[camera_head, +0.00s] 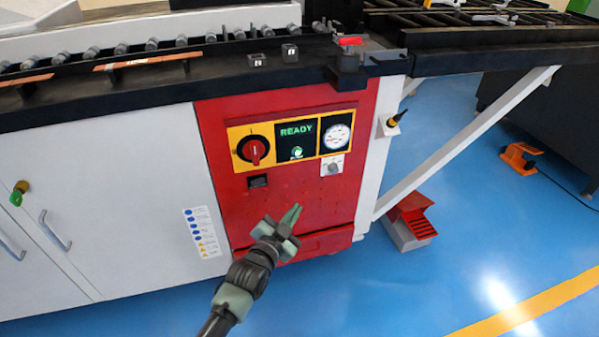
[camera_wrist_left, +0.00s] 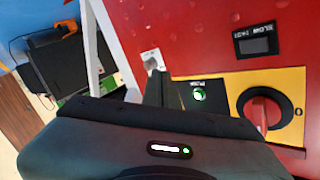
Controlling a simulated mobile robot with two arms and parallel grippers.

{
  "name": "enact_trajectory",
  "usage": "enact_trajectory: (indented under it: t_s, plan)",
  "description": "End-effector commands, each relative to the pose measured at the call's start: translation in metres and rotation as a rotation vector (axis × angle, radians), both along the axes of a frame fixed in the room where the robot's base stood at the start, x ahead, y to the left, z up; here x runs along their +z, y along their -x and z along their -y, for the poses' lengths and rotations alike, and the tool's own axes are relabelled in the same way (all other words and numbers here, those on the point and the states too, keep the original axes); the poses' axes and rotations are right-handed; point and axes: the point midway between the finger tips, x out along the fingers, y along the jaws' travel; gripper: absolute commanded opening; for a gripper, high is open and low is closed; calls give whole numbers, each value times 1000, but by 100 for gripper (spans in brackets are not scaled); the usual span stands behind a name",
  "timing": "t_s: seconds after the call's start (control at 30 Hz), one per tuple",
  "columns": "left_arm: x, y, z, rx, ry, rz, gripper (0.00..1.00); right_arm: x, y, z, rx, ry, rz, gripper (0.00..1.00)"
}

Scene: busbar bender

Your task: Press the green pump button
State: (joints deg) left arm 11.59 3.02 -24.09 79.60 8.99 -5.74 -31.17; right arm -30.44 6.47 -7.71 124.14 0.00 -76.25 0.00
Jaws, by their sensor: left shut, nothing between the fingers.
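The green pump button (camera_head: 297,152) glows on a black panel under a lit green "READY" display (camera_head: 296,131), on the red front of the machine. It also shows in the left wrist view (camera_wrist_left: 199,94), just right of my fingers. My left gripper (camera_head: 288,212) is shut and empty. In the head view it appears below the button, in front of the red panel. In the left wrist view its fingers (camera_wrist_left: 162,88) point toward the panel beside the button, and they appear apart from it. The right gripper is not in view.
A red rotary switch (camera_head: 254,149) on a yellow plate is left of the button; a round gauge (camera_head: 337,136) is right of it. Below the gauge is a small key switch plate (camera_head: 332,165). A white diagonal strut (camera_head: 465,140) and red foot pedal (camera_head: 411,214) stand right. Blue floor is open in front.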

Motion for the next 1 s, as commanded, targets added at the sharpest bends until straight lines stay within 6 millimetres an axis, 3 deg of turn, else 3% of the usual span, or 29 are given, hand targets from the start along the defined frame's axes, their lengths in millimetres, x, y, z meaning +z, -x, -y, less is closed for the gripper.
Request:
enact_trajectory:
  t_s: [0.03, 0.2, 0.33, 0.77, 1.0]
  plan:
    - [8, -6, 9, -17, 2, 66, 0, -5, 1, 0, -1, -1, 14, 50]
    - [58, -13, 27, -54, 0, 221, 0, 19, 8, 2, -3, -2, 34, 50]
    - [79, -12, 34, -67, -3, 279, 0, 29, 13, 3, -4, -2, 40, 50]
    - [86, -12, 35, -69, -4, 292, 0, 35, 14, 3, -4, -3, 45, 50]
    - [85, -17, 34, -68, -4, 292, 0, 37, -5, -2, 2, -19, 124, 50]
